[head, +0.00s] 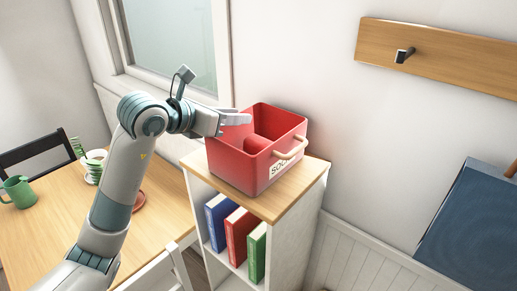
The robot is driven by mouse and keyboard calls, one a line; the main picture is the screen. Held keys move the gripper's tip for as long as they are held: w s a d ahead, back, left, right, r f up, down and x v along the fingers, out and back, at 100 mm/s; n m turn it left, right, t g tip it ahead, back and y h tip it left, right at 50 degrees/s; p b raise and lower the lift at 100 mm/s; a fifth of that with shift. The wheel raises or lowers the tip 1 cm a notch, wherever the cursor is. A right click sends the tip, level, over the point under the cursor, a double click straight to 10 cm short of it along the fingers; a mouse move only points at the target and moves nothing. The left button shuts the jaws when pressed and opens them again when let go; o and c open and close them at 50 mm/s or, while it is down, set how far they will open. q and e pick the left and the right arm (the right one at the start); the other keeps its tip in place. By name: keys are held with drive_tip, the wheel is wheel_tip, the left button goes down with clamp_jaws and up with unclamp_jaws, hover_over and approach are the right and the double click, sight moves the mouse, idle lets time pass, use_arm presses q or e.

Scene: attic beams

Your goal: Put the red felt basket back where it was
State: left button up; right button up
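The red felt basket (232,167) stands upright on the wooden top of a small white shelf (297,187). It has a label on its front, a pale handle on its right side, and a red rolled thing (256,144) inside. My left gripper (240,119) is at the basket's back left rim, its fingers pointing right. The fingers overlap the rim in the picture; whether they touch or grip it I cannot tell. My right gripper is out of view.
Blue, red and green binders (257,254) stand in the shelf below. A wooden table (50,230) at left holds a green mug (18,191) and stacked dishes. A wall board with a hook (404,55) hangs at upper right, above a blue surface (470,230).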

use_arm(q)
clamp_jaws()
idle(1.4)
